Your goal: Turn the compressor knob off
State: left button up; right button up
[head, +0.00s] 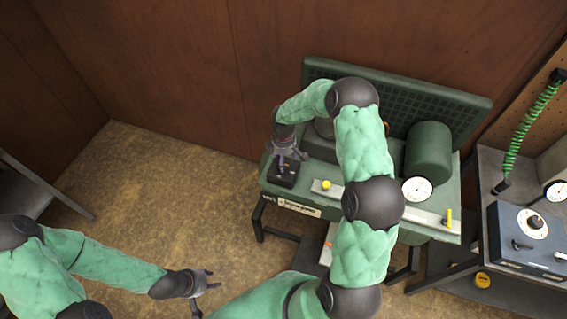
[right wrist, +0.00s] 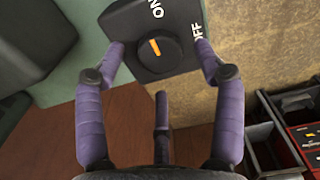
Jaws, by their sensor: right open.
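The compressor (head: 430,150) is a green unit with a round tank and a dial gauge on a stand against the wooden wall. Its black knob box (head: 284,174) is at the left end. In the right wrist view the round black knob (right wrist: 172,54) has an orange mark, with ON above and OFF to the right; the mark points roughly up, nearer ON. My right gripper (right wrist: 160,62) is open, its purple fingers spread around the knob with no clear contact. It also shows over the box in the head view (head: 287,160). My left gripper (head: 208,287) is open and empty over the floor.
A bench (head: 489,170) with a blue gauge box (head: 530,236) and a green coiled hose (head: 527,125) stands at the right. A grey table (head: 22,185) is at the left edge. The floor between is clear.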

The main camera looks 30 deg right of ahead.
jog(key=shift+f, duration=1.45)
jog(key=c, duration=1.1)
jog(key=shift+c, duration=0.2)
